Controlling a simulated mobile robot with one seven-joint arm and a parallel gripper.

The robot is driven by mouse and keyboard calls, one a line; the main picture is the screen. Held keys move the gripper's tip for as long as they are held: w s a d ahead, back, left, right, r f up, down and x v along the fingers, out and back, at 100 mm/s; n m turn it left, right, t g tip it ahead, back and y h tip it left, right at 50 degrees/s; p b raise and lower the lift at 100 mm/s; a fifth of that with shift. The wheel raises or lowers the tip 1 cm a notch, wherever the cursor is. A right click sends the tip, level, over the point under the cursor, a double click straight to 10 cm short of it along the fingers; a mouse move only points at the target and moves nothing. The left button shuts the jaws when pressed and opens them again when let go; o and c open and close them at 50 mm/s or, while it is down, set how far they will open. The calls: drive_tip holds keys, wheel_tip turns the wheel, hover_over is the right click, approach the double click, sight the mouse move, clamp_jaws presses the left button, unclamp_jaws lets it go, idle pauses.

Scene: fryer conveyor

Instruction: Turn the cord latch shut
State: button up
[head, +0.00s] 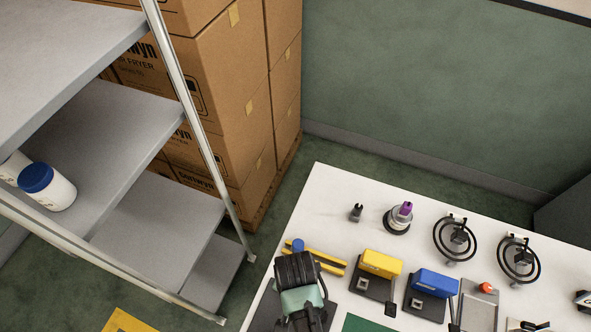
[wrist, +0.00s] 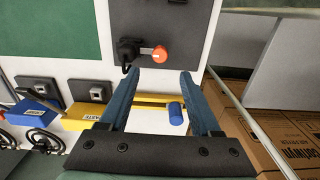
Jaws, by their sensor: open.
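An orange round knob (wrist: 160,54) with a short pale stem sits beside a black plug-like part (wrist: 128,50) on a dark plate (wrist: 180,20); a black cord hangs from the black part. I take the knob and stem to be the cord latch. My gripper (wrist: 160,73) is open and empty, its two blue-grey fingers reaching toward the knob, which shows just beyond and between the fingertips. I cannot tell whether they touch it. In the head view my gripper (head: 300,300) is above the table's near left part and hides the latch.
The white table (head: 325,190) also holds a yellow bar (wrist: 150,99) and blue cylinder (wrist: 175,113) below the fingertips in the wrist view, a yellow box (head: 381,263), a blue box (head: 435,282) and two black coiled rings (head: 441,252). A shelf rack (head: 150,225) stands left.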

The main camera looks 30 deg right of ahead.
drive_tip(key=shift+r, duration=2.1)
